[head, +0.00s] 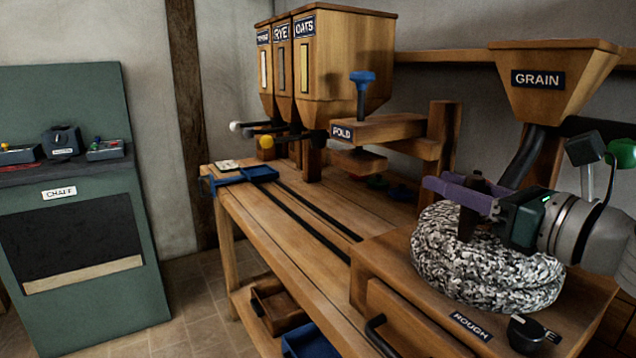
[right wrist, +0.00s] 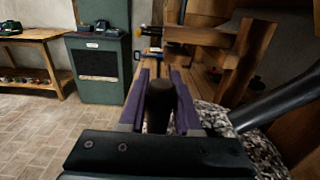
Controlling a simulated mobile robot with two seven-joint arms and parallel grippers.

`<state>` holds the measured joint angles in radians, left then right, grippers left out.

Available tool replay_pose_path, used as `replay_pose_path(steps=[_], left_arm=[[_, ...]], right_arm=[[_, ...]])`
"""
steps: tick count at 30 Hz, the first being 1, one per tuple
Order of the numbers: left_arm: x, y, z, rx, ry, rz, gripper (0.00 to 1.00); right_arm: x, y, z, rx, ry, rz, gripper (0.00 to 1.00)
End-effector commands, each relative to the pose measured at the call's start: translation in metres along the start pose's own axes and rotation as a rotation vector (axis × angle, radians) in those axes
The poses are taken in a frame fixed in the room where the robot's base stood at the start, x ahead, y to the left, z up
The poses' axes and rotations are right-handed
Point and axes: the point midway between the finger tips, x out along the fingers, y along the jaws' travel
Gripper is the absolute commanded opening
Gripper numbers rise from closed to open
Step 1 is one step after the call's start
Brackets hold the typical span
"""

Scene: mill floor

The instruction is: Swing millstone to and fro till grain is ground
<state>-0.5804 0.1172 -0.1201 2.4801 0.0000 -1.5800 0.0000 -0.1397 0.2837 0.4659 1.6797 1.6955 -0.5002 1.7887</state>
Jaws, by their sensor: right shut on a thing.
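The millstone (head: 485,265) is a thick round stone speckled black and white, on a wooden block at the right of the head view. Part of it also shows at the right of the right wrist view (right wrist: 262,150). A dark upright wooden handle (head: 468,222) stands on it. My right gripper (head: 462,190), with purple fingers, is shut on this handle, which shows between the fingers in the right wrist view (right wrist: 159,105). A wooden hopper labelled GRAIN (head: 553,85) is above, with a dark chute (head: 524,155) leading down behind the gripper. No grain is visible. My left gripper is not in view.
Labelled hoppers (head: 345,60) and a wooden press arm with a blue knob (head: 362,77) stand behind. A ROUGH dial (head: 526,333) sits in front. A green CHAFF cabinet (head: 75,220) is left.

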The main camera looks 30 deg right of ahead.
Motion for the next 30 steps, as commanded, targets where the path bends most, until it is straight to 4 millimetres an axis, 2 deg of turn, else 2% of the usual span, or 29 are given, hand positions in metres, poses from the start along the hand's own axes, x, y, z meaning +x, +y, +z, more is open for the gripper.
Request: replay_pose_path(steps=[18, 19, 26, 30], left_arm=[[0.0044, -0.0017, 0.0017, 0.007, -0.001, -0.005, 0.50], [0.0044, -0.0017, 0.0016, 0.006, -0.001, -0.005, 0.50], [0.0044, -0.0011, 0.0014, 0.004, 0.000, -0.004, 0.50], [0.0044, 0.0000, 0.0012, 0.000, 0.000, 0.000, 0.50]], right_arm=[[-0.0032, 0.0012, 0.0010, 0.000, -0.002, 0.047, 0.00], [-0.0032, 0.0012, 0.0011, 0.000, -0.002, 0.047, 0.34], [-0.0032, 0.0010, 0.0007, 0.001, -0.001, 0.046, 0.60], [-0.0032, 0.0009, 0.0004, 0.001, -0.001, 0.046, 0.62]])
